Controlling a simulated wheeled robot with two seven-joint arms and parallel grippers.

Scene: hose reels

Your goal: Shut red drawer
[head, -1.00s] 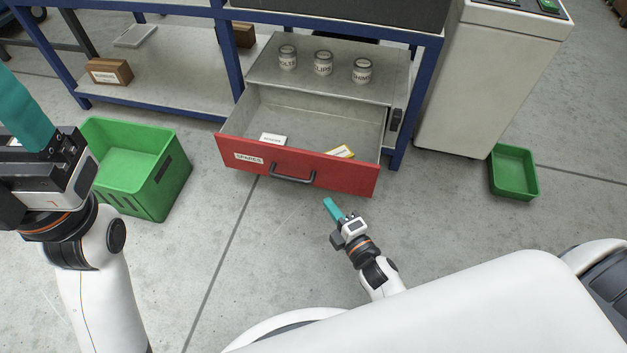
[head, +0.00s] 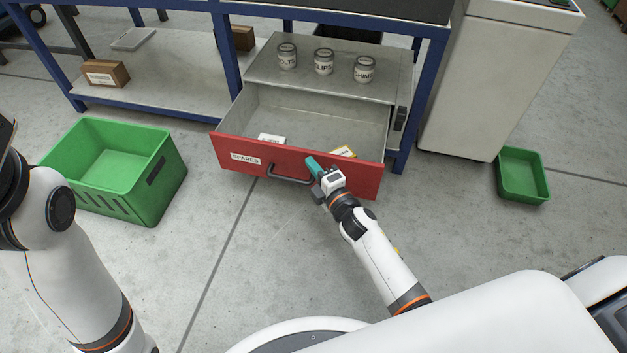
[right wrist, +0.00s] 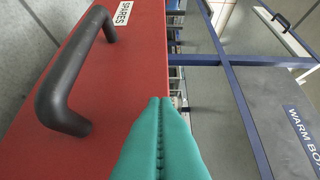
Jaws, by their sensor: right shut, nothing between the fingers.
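The red drawer (head: 345,176) stands pulled out under the workbench, with a "SPARES" label and a dark bar handle (head: 290,177). Inside lie a white box (head: 271,139) and a yellow-edged box (head: 343,152). My right gripper (head: 313,165) is shut and empty, at the drawer front just right of the handle. In the right wrist view its teal fingers (right wrist: 160,130) are together beside the red front (right wrist: 110,90), with the handle (right wrist: 75,75) to their left; whether they touch the front I cannot tell. Of my left arm only links show; its gripper is out of view.
Several labelled jars (head: 324,62) stand on the grey cabinet top above the drawer. A green crate (head: 160,185) is on the floor at left, a smaller green bin (head: 523,178) at right by a white cabinet (head: 490,90). Floor before the drawer is clear.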

